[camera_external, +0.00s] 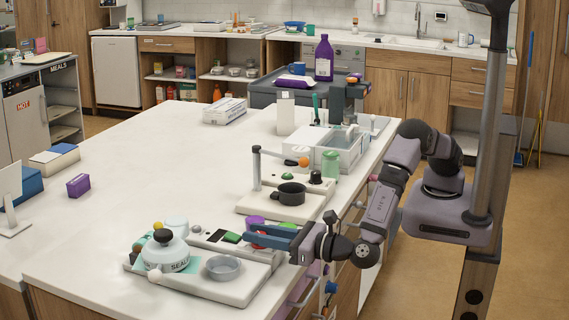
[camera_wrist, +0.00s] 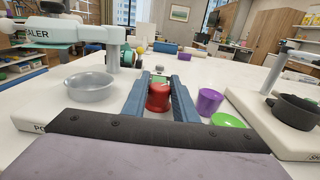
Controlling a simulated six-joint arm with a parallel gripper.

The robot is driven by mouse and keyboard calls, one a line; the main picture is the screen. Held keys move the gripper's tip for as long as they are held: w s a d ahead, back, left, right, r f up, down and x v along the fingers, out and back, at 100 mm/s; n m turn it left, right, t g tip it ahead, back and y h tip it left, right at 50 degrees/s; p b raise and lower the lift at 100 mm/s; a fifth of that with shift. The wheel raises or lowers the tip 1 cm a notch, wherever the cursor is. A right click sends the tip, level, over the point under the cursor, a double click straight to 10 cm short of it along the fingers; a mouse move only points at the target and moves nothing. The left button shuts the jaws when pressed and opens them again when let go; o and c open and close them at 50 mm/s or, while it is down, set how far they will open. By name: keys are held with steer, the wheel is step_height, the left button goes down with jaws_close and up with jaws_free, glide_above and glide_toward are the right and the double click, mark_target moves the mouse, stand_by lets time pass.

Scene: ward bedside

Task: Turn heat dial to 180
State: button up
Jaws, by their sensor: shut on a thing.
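My gripper (camera_external: 252,236) reaches in from the right over the sealer's white base (camera_external: 225,289). In the wrist view, its two blue fingers (camera_wrist: 160,92) stand on either side of a red round knob (camera_wrist: 158,97), apparently the heat dial, and are shut on it. A small green display (camera_external: 231,238) lies just left of the fingertips. No scale or number can be read, so I cannot tell the dial's setting.
A grey bowl (camera_external: 223,267) and the sealer's rounded head (camera_external: 165,251) are on the same base. A purple cup (camera_wrist: 209,102) and a green disc (camera_wrist: 227,120) are close to the right finger. A dark pot (camera_external: 291,194) stands on another base behind. The counter's left side is mostly clear.

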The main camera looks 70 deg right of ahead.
mark_target(275, 253)
steer(key=shift+f+m+h+b, duration=0.15)
steer(key=shift+m+h+b, duration=1.25)
steer(key=shift+h, duration=0.8)
steer(key=shift+m+g+h+b, duration=0.4)
steer(key=shift+h+b, duration=0.05)
steer(key=shift+h, duration=0.15)
steer(key=shift+r+m+g+h+b, duration=0.25)
steer(key=shift+m+h+b, duration=0.3)
steer(key=shift+h, duration=0.35)
steer(key=o, duration=1)
steer(key=shift+o, duration=0.2)
steer(key=shift+f, duration=0.1)
steer(key=shift+b+v, duration=0.35)
steer(key=shift+v, duration=1.5)
steer(key=shift+s+a+r, duration=0.3)
steer(key=shift+s+r, duration=0.05)
steer(key=shift+s, duration=0.3)
step_height(275, 253, up, 6)
steer(key=p, duration=0.1)
steer(key=shift+r+p, duration=0.2)
steer(key=shift+p, duration=0.15)
